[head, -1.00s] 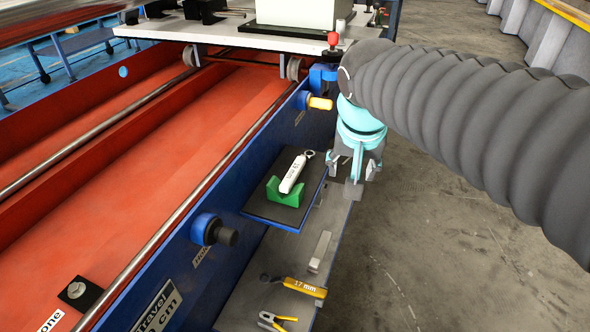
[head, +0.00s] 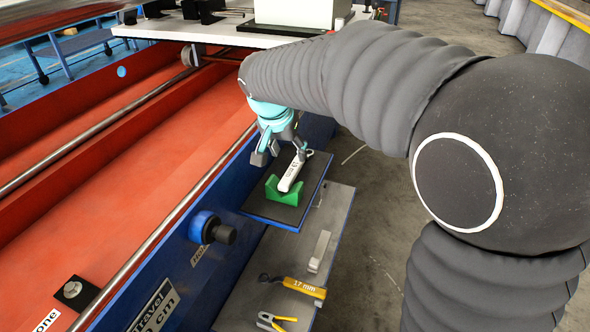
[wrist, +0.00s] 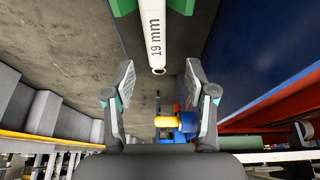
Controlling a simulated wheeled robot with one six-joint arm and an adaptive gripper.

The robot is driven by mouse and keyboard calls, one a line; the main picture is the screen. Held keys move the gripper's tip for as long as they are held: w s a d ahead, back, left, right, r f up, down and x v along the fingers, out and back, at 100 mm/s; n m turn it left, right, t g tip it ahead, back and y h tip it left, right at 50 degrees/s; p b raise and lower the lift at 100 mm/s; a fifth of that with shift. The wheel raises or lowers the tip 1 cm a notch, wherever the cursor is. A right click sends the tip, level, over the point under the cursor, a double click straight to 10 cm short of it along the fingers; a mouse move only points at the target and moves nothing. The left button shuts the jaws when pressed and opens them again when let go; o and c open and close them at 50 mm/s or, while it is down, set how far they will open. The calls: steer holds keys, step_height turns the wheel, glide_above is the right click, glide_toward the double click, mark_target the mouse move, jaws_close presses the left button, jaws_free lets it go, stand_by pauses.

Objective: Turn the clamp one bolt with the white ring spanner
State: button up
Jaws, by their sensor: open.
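The white ring spanner (head: 291,172) lies tilted in a green cradle (head: 286,196) on a dark shelf (head: 256,209). The wrist view shows its shaft (wrist: 154,32), marked 19 mm, with the ring end towards me. My gripper (head: 279,154) is open and empty, just beyond the ring end in the head view. In the wrist view my gripper (wrist: 160,78) has its two fingers spread, one on each side of the ring end, with gaps. I cannot tell which fitting is the clamp one bolt. A yellow fitting (wrist: 165,121) on a blue mount shows in the wrist view.
A dark fitting with a blue collar (head: 213,229) sticks out from the blue side wall. A yellow 17 mm spanner (head: 300,287) and yellow-handled pliers (head: 272,321) lie on the lower grey ledge (head: 255,290). Concrete floor is open to the right.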

mark_target(294, 166)
steer(key=shift+s+d+x, duration=0.1)
steer(key=shift+x, duration=1.7)
steer(key=shift+s+d+x, duration=0.1)
steer(key=shift+s+x, duration=0.05)
steer(key=shift+x, duration=1.65)
steer(key=shift+f+b, duration=0.3)
steer(key=shift+b, duration=0.15)
jaws_close()
